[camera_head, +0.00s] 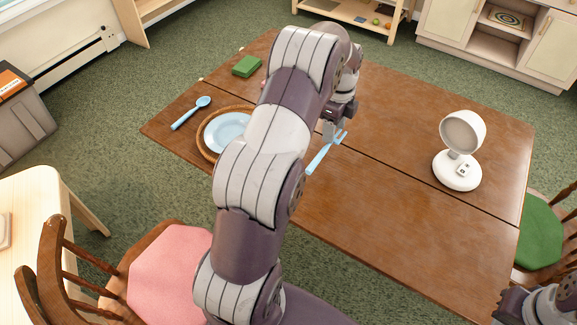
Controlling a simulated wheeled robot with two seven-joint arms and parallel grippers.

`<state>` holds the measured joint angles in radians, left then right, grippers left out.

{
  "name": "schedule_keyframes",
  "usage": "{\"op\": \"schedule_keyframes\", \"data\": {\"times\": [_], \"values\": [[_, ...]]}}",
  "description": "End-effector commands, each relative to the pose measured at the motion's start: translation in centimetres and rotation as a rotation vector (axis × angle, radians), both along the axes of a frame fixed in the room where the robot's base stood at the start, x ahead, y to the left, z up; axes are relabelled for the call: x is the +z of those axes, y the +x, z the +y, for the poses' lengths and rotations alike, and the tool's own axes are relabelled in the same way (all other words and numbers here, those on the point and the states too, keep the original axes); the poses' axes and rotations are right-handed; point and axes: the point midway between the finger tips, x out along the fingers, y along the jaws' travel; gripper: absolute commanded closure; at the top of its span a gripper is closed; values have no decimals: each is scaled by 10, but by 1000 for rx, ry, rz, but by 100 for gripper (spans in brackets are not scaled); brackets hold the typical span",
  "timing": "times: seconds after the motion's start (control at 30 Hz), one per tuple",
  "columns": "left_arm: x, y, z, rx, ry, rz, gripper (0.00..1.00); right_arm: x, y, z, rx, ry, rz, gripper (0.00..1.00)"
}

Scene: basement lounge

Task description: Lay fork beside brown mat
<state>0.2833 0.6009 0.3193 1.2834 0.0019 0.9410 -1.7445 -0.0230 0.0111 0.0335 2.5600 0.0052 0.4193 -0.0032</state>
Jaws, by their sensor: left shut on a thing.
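A light blue fork (321,159) is in my left gripper (333,132), to the right of the place setting. The gripper is shut on it near the tines, and I cannot tell whether the fork touches the table. The round brown mat (201,148) lies on the table at left, under a light blue plate (226,131). My left arm hides the right part of both. A light blue spoon (190,113) lies left of the mat. My right arm shows only at the bottom right corner, and its fingers are not visible.
The wooden table (400,225) is clear in its front middle. A white lamp (459,150) stands on its right side. A green block (247,66) lies at the far left. Chairs with a pink cushion (170,270) and a green cushion (540,232) stand beside the table.

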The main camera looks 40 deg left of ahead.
Motion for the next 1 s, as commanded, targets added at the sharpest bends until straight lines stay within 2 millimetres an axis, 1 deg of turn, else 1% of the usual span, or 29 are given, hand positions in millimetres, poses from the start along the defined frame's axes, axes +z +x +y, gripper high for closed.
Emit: {"op": "schedule_keyframes", "data": {"times": [0.03, 0.07, 0.1, 0.17, 0.2, 0.33, 0.4, 0.5, 0.63, 0.8, 0.83, 1.0], "values": [[-3, -1, -4, -1, 0, 0, 73, -2, 0, 0, 0, 0, -1, 100], [-4, -1, -2, 1, 0, 1, 73, -2, 0, 0, 0, 0, -1, 100], [-8, -3, 4, 4, 0, 3, 73, -2, 0, 0, 0, 0, -1, 100], [-17, -6, 19, 6, -1, 3, 73, 0, 0, 0, 0, 0, -1, 100], [-24, -8, 31, 7, -1, 4, 73, 1, 0, 0, 0, 0, -1, 100], [-47, -15, 70, 7, -1, 3, 73, 3, 0, 0, 0, 0, -1, 100], [-56, -17, 86, 6, -1, 2, 73, 4, 0, 0, 0, 0, -1, 100], [-65, -19, 101, 3, 0, 0, 73, 4, 0, 0, 0, 0, -1, 100], [-75, -20, 106, 0, 0, 1, 73, 4, 0, 0, 0, 0, -1, 100], [-104, -21, 106, 0, -1, 2, 73, 6, 0, 0, 0, 0, -1, 100], [-108, -20, 106, 0, 0, 1, 73, 6, 0, 0, 0, 0, -1, 100], [-109, -20, 106, 0, 0, 0, 73, 6, 0, 0, 0, 0, -1, 100]]}}
